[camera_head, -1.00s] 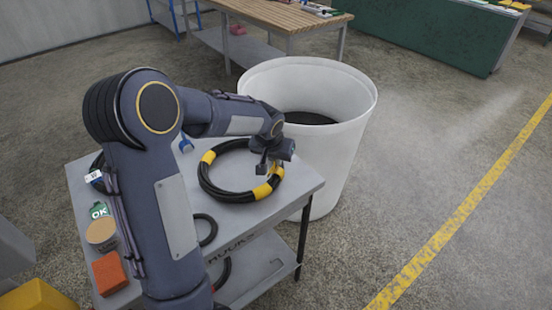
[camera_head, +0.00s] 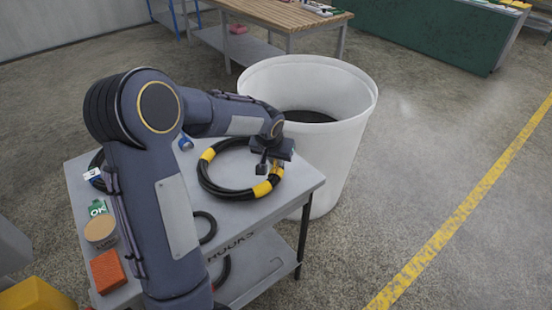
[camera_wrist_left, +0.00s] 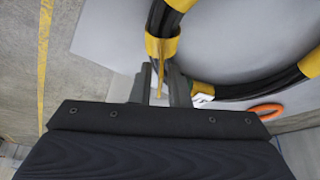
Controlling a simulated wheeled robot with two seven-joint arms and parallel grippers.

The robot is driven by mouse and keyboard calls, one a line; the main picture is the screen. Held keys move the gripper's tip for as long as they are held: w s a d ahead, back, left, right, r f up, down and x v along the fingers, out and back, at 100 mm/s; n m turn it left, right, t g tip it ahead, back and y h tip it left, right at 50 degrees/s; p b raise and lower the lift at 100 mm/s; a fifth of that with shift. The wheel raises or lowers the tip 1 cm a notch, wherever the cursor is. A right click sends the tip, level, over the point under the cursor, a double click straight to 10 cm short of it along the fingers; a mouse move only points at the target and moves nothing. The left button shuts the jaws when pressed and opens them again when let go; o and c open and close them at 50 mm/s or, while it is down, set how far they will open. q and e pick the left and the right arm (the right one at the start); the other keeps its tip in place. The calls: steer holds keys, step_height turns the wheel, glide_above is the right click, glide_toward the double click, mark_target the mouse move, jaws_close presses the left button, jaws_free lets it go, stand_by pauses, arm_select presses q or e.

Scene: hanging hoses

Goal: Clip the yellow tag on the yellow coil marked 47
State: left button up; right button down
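The coil (camera_head: 205,184) is a black hose ring with yellow bands, lying on the grey table. My left gripper (camera_head: 263,167) is over the coil's right side, pointing down, by a yellow band (camera_head: 262,188). In the left wrist view a thin yellow tag (camera_wrist_left: 160,80), seen edge-on, reaches from the yellow band (camera_wrist_left: 163,46) down between the fingertips. The left gripper (camera_wrist_left: 159,92) has its fingers a little apart, with a narrow gap seen on both sides of the tag. No number can be read. My right gripper is not in view.
A white bin (camera_head: 335,150) stands close behind the table's right end. A green OK tag (camera_head: 97,208), a round tan item (camera_head: 100,229) and an orange block (camera_head: 107,271) lie at the table's left. A small black ring (camera_head: 212,226) lies in front of the coil.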

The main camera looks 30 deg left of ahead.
arm_select(q)
steer(key=shift+o, duration=1.1)
steer(key=s+d+r+h+p, duration=0.1)
steer(key=s+d+r, duration=0.2)
steer(key=s+r, duration=0.45)
steer(key=s+d+r+h+p, duration=0.15)
steer(key=s+r, duration=0.35)
steer(key=s, duration=0.5)
steer(key=s+d+f+h, duration=0.1)
steer(key=s+d, duration=0.2)
steer(key=s, duration=0.2)
steer(key=s+d+t+h, duration=0.1)
steer(key=s+d, duration=0.3)
steer(key=s, duration=0.2)
steer(key=shift+s+f+m, duration=0.3)
steer(key=shift+f, duration=0.1)
